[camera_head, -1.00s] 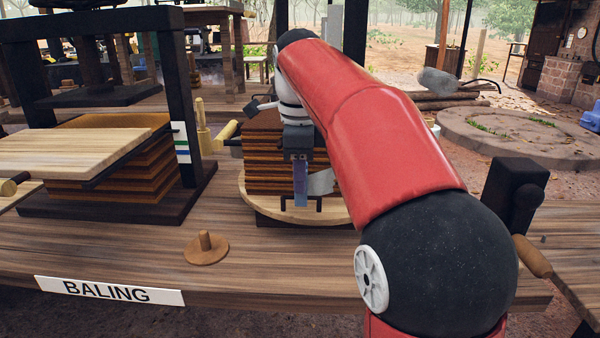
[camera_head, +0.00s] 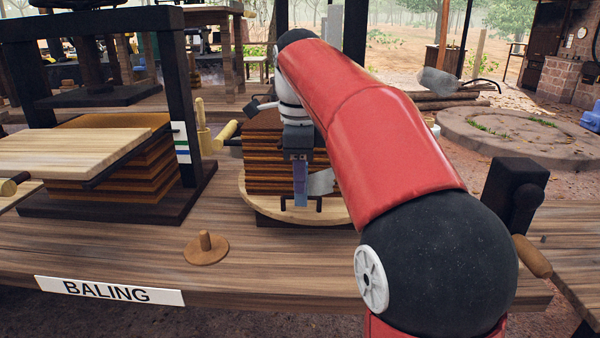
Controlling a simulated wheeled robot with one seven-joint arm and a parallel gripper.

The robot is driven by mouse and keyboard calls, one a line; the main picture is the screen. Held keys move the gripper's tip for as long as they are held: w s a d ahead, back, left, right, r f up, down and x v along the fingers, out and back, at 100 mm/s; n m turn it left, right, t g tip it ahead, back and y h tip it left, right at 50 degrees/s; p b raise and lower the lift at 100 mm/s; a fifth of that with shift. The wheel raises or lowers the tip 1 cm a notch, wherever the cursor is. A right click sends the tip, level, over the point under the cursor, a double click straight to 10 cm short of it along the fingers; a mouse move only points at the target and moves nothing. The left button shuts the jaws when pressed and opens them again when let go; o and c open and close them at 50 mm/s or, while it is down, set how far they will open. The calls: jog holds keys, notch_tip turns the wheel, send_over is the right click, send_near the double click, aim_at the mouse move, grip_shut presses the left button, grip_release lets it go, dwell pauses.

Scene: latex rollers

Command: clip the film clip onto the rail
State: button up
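My gripper (camera_head: 301,190) points down in front of a stack of brown sheets (camera_head: 262,150), near the front of the round pale board (camera_head: 250,205) under it. Its bluish fingers overlap in this view, so I cannot tell whether they are open or shut. A grey, translucent-looking piece (camera_head: 321,182) shows just right of the fingers; I cannot tell whether it is held or is film on the stack. A small dark bracket (camera_head: 320,204) stands at the board's front edge beside the fingertips. I cannot clearly make out the film clip or the rail. My red arm hides the stack's right side.
A dark press frame (camera_head: 190,110) with another brown stack (camera_head: 135,175) and a pale board (camera_head: 75,152) stands at left. A brown knobbed disc (camera_head: 206,250) lies on the bench front, above the BALING sign (camera_head: 110,291). The bench around the disc is clear.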

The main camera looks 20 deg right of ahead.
jog(key=shift+o, duration=0.6)
jog(key=o, duration=0.5)
